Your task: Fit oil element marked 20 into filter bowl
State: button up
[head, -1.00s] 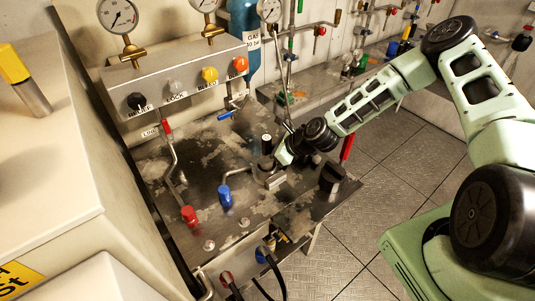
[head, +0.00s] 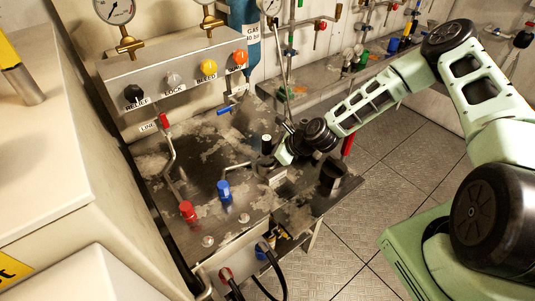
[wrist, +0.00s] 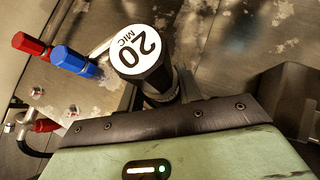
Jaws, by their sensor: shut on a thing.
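The oil element marked 20 is a black cylinder with a white top reading "20 MIC" (wrist: 138,52), in the upper middle of the wrist view. My gripper (wrist: 155,95) is shut on it; its fingers flank the body below the top. In the head view the element (head: 266,144) stands roughly upright, its pale top showing, beside my gripper (head: 274,161) over the bench. The element's lower end is hidden, so I cannot tell whether it touches anything. I cannot make out the filter bowl for certain in either view.
On the worn metal bench (head: 205,165) stand a red handle (head: 188,211), a blue handle (head: 224,189) and a black cylinder (head: 331,173) near the right edge. A panel with coloured knobs (head: 180,80) rises behind. Black hoses (head: 265,255) hang in front. Open floor lies right.

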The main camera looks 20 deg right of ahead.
jog(key=o, duration=0.9)
jog(key=b+v, duration=0.2)
jog(key=v, duration=1.5)
jog(key=shift+b, duration=0.35)
jog(key=shift+s+d+r, duration=0.1)
jog(key=shift+d, duration=0.1)
jog(key=s+a+r+n+g+h, duration=0.3)
jog(key=s+a+n+g, duration=0.4)
jog(key=s+a+n, duration=0.7)
jog(key=s+a+r+n+h, duration=0.1)
jog(key=s+r+n, duration=0.4)
jog(key=n, duration=0.5)
jog(key=s+a+r+n+h, duration=0.1)
jog(key=s+r+n, duration=0.4)
jog(key=n, duration=0.5)
jog(key=shift+s+a+r+h, duration=0.15)
jog(key=shift+s+r+h, duration=0.15)
jog(key=shift+r+h, duration=0.55)
